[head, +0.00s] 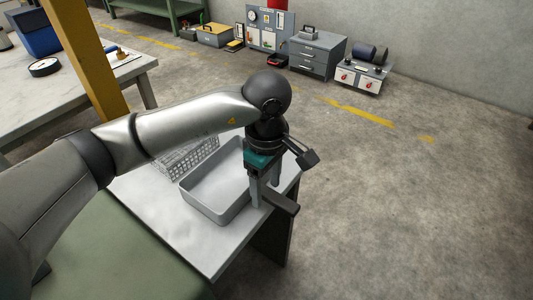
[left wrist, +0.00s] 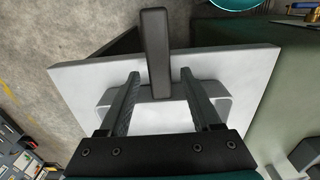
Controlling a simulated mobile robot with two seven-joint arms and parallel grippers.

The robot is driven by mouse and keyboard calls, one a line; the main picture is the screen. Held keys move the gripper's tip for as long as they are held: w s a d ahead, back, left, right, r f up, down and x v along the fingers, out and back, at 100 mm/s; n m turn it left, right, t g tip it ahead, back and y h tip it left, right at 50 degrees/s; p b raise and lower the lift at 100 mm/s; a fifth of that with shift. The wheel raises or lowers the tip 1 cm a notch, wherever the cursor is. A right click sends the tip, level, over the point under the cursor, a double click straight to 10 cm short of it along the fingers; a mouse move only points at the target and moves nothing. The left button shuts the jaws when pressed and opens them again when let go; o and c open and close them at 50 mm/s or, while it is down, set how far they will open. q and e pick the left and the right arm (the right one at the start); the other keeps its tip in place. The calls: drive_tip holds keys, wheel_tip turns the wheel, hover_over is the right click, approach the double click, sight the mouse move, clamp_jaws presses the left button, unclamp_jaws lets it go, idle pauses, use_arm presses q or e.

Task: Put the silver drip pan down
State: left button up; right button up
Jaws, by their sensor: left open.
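The silver drip pan (head: 208,194) is a shallow rectangular tray lying flat on a pale worktable (head: 165,215). A dark bar-shaped handle (head: 283,201) sticks out from its right end past the table edge. My left gripper (head: 266,194) points down over that end, with its fingers apart. In the left wrist view, the open fingers (left wrist: 160,76) stand on either side of the dark handle (left wrist: 154,45), with visible gaps. The near part of the pan (left wrist: 165,115) shows between and beside the fingers there. My right gripper is not in view.
A white wire basket (head: 187,157) stands right behind the pan. The front left of the tabletop is bare. A yellow post (head: 87,58) and another table (head: 70,90) stand at the far left. Cabinets (head: 318,54) line the back wall; the floor at right is clear.

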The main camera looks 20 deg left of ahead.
use_arm(q)
wheel_tip(320, 180, up, 10)
drive_tip(key=p, duration=0.2)
drive_tip(key=shift+f, duration=0.15)
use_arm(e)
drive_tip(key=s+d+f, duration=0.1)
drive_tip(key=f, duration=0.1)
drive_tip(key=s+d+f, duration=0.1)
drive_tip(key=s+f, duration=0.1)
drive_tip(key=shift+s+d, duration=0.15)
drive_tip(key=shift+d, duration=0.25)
use_arm(q)
drive_tip(key=shift+d, duration=0.1)
